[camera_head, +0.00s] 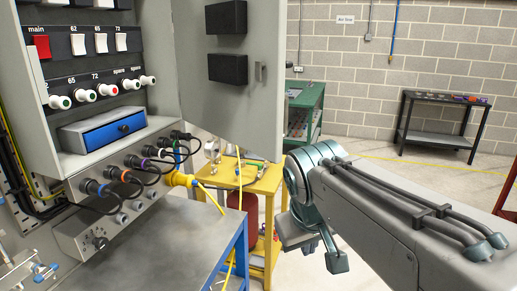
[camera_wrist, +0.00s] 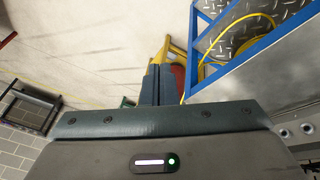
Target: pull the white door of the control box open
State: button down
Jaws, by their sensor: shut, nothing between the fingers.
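The control box (camera_head: 158,65) is at the left in the head view, with its inside exposed. Its pale grey-white door (camera_head: 207,107) stands swung open on the box's right side, with two black blocks and a small handle (camera_head: 260,71) on the face I see. My gripper (camera_head: 331,257) is below and to the right of the door, apart from it and from the handle. In the wrist view, its fingers (camera_wrist: 156,86) are together and hold nothing. The door and box do not show clearly in the wrist view.
A metal-topped blue bench (camera_head: 180,245) stands below the box. A yellow stand (camera_head: 262,183) and a green cabinet (camera_head: 305,110) are behind my gripper. A dark table (camera_head: 440,100) is by the brick wall. Cables hang under the box. Open floor lies between.

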aim_at(254, 150)
jog(key=w+a+r+n+t, duration=0.2)
jog(key=a+r, duration=0.5)
jog(key=r, duration=0.3)
jog(key=w+a+r+n+t, duration=0.1)
jog(key=w+a+r+n, duration=0.15)
jog(key=a+r, duration=0.65)
jog(key=shift+m, duration=0.35)
jog(key=shift+w+d+f+p, duration=0.3)
jog(key=shift+w+d+f, duration=0.75)
jog(key=shift+w, duration=0.4)
jog(key=shift+w+d+f+p, duration=0.3)
jog(key=shift+w+d+f, duration=0.7)
jog(key=shift+w, duration=0.45)
jog(key=shift+w+d+f+p, duration=0.3)
jog(key=shift+w+d+f, duration=0.7)
jog(key=shift+w, duration=0.45)
